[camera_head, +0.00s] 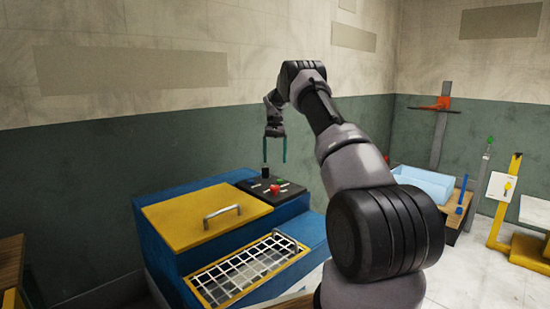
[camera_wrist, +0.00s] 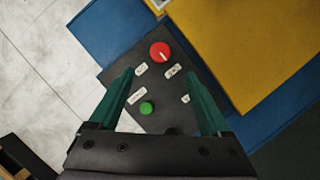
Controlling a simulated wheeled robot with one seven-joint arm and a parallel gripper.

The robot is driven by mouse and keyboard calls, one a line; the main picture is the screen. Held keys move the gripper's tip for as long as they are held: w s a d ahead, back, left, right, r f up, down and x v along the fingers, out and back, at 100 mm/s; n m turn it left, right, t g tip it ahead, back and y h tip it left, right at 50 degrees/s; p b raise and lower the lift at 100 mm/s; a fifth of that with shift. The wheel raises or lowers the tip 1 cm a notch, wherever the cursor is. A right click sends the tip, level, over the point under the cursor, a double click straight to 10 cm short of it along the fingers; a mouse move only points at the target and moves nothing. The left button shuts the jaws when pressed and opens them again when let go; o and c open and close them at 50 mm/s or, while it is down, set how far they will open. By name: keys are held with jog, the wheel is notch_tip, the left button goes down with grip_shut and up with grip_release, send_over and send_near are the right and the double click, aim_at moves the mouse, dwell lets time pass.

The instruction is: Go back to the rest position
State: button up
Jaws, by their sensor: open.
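My gripper (camera_head: 276,146) hangs fingers down above the dark control panel (camera_head: 287,192) of the blue press machine. Its two green fingers are apart with nothing between them. In the wrist view my gripper (camera_wrist: 166,88) shows both fingers over the panel (camera_wrist: 165,78), with a red knob (camera_wrist: 160,52) beyond the tips and a green button (camera_wrist: 147,108) between the fingers. The red knob also shows in the head view (camera_head: 275,188), beside a black upright post (camera_head: 265,170). Small white labels sit on the panel. The fingertips look above the panel; the exact gap is unclear.
The machine has a yellow lid (camera_head: 190,215) with a metal handle and a wire-grid guard (camera_head: 245,272) in front. At right stand a light blue bin (camera_head: 422,183), a red-topped grey column (camera_head: 440,125) and a yellow frame (camera_head: 505,200). A wall is behind.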

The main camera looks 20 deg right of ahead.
jog(key=shift+r, duration=0.1)
jog(key=s+a+r+t, duration=0.2)
jog(key=s+a+r, duration=0.2)
jog(key=s+r, duration=0.6)
jog(key=s+a+r+t, duration=0.35)
jog(key=s+r, duration=0.35)
jog(key=r, duration=0.6)
jog(key=s+a+t, duration=0.2)
jog(key=s, duration=1)
jog(key=s+a+t, duration=0.3)
jog(key=s, duration=1)
jog(key=shift+s+a+f+t, duration=0.25)
jog(key=shift+a+t, duration=0.1)
